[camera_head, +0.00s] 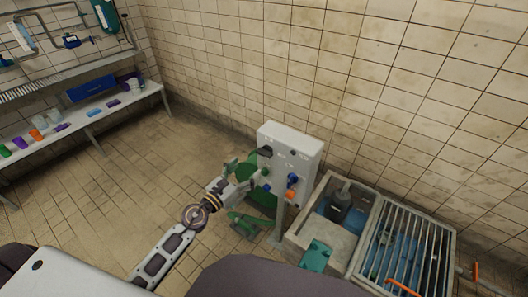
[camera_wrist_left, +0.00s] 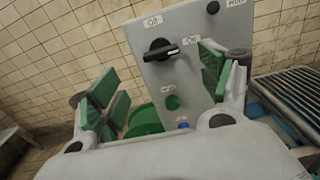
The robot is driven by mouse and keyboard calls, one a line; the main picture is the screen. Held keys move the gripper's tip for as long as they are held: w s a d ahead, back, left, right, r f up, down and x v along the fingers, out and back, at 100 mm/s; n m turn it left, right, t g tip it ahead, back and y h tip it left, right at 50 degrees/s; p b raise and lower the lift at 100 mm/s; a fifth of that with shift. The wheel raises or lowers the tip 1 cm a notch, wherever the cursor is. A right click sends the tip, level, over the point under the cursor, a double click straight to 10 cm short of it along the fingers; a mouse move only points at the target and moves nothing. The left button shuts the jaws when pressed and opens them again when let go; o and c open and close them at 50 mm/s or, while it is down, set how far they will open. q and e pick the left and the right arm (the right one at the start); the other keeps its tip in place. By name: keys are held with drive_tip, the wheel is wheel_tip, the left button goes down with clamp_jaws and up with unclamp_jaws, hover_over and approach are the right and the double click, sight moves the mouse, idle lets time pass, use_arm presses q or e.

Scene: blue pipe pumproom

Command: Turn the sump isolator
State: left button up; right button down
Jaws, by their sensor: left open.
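The sump isolator appears to be the black rotary switch (camera_wrist_left: 160,49) on the grey control panel (camera_head: 303,148). In the left wrist view its handle lies nearly level, its tip pointing right, just below a small label (camera_wrist_left: 190,40). Another label (camera_wrist_left: 153,21) sits above the switch; the lettering is hard to read. In the head view the switch (camera_head: 265,151) shows at the panel's upper left. My left gripper (camera_head: 247,172) is open in front of the panel, its green-padded fingers (camera_wrist_left: 158,82) spread wide with nothing between them. The switch shows beyond the gap, apart from the fingers. My right gripper is not in view.
The panel also carries a green button (camera_wrist_left: 172,102) and a blue control (camera_head: 292,179). A sump pit with a metal grating (camera_head: 408,243) lies to the right. A bench (camera_head: 75,122) stands far left; the floor between is clear.

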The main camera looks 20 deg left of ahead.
sight(262, 155)
use_arm(q)
drive_tip(key=shift+p+x, duration=0.75)
drive_tip(key=shift+x, duration=4.85)
drive_tip(key=shift+f, duration=0.1)
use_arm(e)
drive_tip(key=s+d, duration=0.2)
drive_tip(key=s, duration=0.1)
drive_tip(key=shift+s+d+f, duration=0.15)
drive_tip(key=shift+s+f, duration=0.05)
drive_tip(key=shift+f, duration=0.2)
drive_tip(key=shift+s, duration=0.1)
